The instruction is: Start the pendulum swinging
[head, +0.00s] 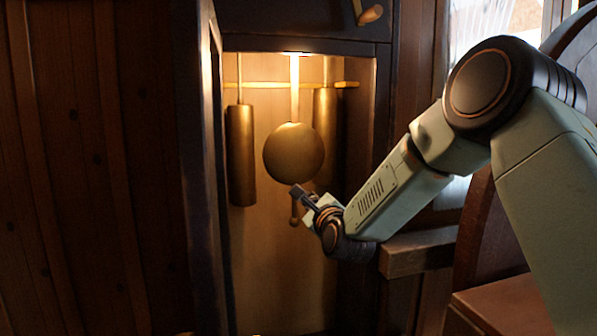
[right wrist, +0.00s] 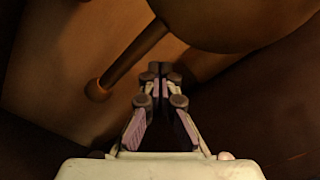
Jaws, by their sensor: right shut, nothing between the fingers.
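The pendulum's round brass bob (head: 294,151) hangs on a rod (head: 294,90) inside the lit, open clock case. A short stem with a small ball end (head: 295,220) hangs below the bob. My right gripper (head: 296,190) is shut and empty, just below the bob and beside the stem. In the right wrist view its closed fingertips (right wrist: 161,72) are under the bob (right wrist: 235,18), with the stem and ball end (right wrist: 97,90) to their left. I cannot tell whether the fingers touch the pendulum. My left gripper is not in view.
A brass cylinder weight (head: 240,155) hangs left of the bob, and another (head: 325,125) hangs behind it to the right. A horizontal bar (head: 265,85) crosses above. The clock case frame (head: 205,190) borders the opening. The lower case interior (head: 275,275) is clear.

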